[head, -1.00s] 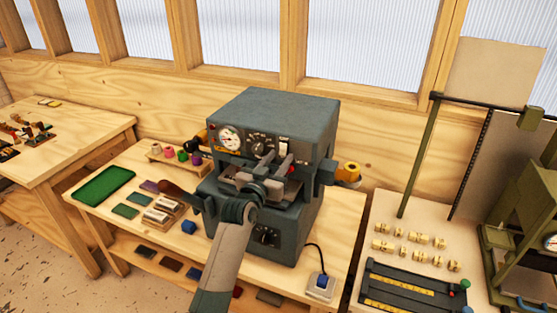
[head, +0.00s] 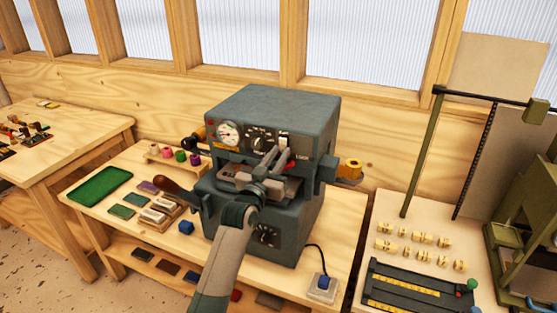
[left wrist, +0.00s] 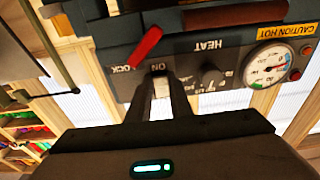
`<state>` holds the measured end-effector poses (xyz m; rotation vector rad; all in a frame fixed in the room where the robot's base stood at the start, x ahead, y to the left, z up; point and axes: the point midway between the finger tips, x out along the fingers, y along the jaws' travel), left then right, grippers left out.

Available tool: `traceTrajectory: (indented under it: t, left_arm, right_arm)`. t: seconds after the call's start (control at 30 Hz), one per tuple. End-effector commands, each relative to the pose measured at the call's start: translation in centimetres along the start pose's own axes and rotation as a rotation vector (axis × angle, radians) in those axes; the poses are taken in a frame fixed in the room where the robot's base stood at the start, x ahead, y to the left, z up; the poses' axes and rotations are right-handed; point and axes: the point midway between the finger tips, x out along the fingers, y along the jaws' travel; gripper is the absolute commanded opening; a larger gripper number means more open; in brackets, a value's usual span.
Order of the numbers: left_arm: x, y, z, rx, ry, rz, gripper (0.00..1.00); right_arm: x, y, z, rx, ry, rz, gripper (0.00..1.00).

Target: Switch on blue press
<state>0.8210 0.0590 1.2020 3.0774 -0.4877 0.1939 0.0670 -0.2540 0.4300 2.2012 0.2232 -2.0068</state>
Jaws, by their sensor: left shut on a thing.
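The blue-grey press (head: 270,105) stands on the wooden bench, its front panel facing me. The panel has a white switch (head: 284,139) marked ON, a HEAT dial (head: 259,144) and a round gauge (head: 228,134). In the left wrist view the panel appears upside down, with the white switch (left wrist: 162,87) between my fingertips. My left gripper (head: 276,157) reaches up to the panel and is shut on the switch. The fingers hide part of it, so I cannot tell its position. A red lever (left wrist: 145,47) marked LOCK is beside it. My right gripper is not in view.
A green tray (head: 100,186), small coloured spools (head: 181,155) and a blue cube (head: 186,227) are on the bench. A gold foil roll (head: 351,168) is at the press's right.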

Motion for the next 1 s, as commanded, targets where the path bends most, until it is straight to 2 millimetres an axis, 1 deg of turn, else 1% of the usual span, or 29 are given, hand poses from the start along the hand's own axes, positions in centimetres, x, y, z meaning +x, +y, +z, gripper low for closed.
traceTrajectory:
  t: [0.17,0.2,0.27,0.67,0.87,1.0]
  left_arm:
    - [0.0,0.0,0.1,0.000,-0.003,0.000,0.00]
    - [0.0,0.0,0.1,0.000,-0.003,0.000,0.23]
    - [0.0,0.0,0.1,0.000,-0.003,0.000,0.38]
    - [-0.2,0.0,0.1,0.000,-0.002,0.000,0.38]
    - [-1.3,0.0,0.2,0.001,-0.002,0.000,0.38]
    - [-2.9,0.0,0.3,0.002,-0.002,-0.001,0.38]
  right_arm:
    - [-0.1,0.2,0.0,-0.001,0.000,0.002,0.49]
    - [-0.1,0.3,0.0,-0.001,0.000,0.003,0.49]
    - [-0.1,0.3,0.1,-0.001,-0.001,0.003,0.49]
    - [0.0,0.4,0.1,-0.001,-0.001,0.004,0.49]
    - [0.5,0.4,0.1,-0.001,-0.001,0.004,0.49]
    - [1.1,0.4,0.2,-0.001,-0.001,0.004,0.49]
